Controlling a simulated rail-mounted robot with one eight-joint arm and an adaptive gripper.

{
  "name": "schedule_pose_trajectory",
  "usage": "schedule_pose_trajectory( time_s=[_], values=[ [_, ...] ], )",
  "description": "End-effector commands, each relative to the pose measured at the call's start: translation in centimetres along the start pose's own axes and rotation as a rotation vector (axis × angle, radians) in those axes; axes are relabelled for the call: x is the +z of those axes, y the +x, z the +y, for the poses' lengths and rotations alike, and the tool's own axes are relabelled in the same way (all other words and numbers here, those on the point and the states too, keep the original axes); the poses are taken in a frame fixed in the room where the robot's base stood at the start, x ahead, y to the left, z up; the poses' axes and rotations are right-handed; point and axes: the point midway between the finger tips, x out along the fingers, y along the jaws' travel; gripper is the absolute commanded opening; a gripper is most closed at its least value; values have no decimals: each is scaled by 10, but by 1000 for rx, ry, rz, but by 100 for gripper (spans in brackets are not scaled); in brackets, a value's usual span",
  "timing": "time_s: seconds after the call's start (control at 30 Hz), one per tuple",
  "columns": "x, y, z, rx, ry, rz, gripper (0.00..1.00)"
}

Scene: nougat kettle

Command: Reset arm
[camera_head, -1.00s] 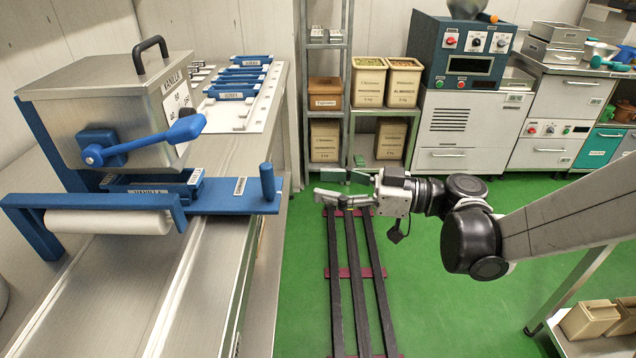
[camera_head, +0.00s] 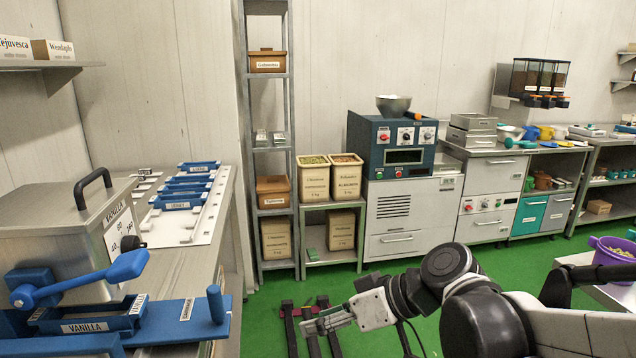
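My gripper (camera_head: 327,322) is at the lower middle of the head view, over the green floor and the dark floor rails. Its pale fingers point left and slightly down. The fingers overlap in this view, so their gap is hard to judge. I see nothing held in it. My arm is folded at the lower right, with its black and white joints raised behind the gripper. The gripper is clear of the steel bench on the left and of the cabinets behind.
The dark floor rails (camera_head: 290,330) lie below. A shelf rack (camera_head: 270,180) and a teal control unit (camera_head: 400,145) stand behind. A purple bowl (camera_head: 612,252) is at far right. Green floor is open between.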

Motion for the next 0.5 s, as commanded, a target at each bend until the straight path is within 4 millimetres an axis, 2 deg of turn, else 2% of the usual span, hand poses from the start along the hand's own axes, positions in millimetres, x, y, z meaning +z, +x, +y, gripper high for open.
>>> schedule_pose_trajectory(
  time_s=[0.2,0.5],
  values=[
    [30,-48,7,237,168,-99,39],
    [72,-122,19,585,357,-137,39]
  ],
)
